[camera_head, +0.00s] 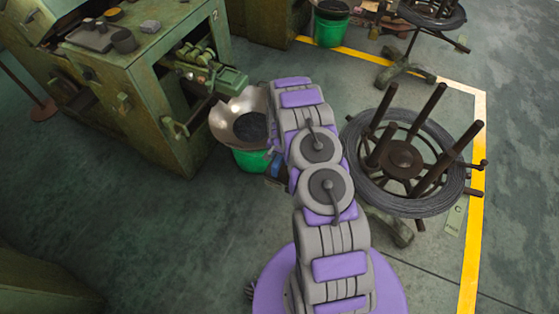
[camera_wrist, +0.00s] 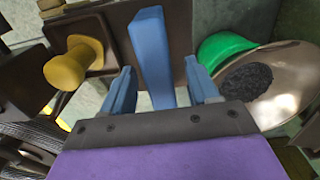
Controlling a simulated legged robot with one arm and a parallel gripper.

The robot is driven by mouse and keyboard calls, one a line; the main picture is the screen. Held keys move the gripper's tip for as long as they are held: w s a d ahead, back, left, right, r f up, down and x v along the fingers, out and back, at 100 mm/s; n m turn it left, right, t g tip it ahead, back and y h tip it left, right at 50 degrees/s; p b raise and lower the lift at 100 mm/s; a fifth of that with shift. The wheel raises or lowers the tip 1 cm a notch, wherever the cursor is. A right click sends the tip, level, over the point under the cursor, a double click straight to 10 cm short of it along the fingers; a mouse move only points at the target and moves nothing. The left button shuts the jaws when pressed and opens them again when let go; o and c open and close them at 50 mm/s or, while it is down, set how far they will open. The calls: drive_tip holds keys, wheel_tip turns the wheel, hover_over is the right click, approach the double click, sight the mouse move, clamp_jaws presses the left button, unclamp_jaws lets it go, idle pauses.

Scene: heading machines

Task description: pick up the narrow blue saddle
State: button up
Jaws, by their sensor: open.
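The narrow blue saddle (camera_wrist: 150,48) shows in the wrist view as a tall, slim blue block. It stands against a brown surface (camera_wrist: 183,50), and its lower end reaches down between my fingers. My gripper (camera_wrist: 160,68) is open, with one blue finger on each side of the saddle. I cannot tell how far the saddle lies beyond the fingertips. In the head view my arm hides most of this spot; only a small blue patch (camera_head: 273,168) shows beside it, and I cannot tell what it is.
A yellow spool-shaped piece (camera_wrist: 75,65) sits left of the saddle. A metal pan (camera_wrist: 285,85) with dark material is at the right, by a green bucket (camera_wrist: 222,48). In the head view, a wire reel stand (camera_head: 400,160) is right of my arm and a green machine (camera_head: 150,95) left.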

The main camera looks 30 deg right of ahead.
drive_tip(key=shift+c, duration=0.4)
clamp_jaws()
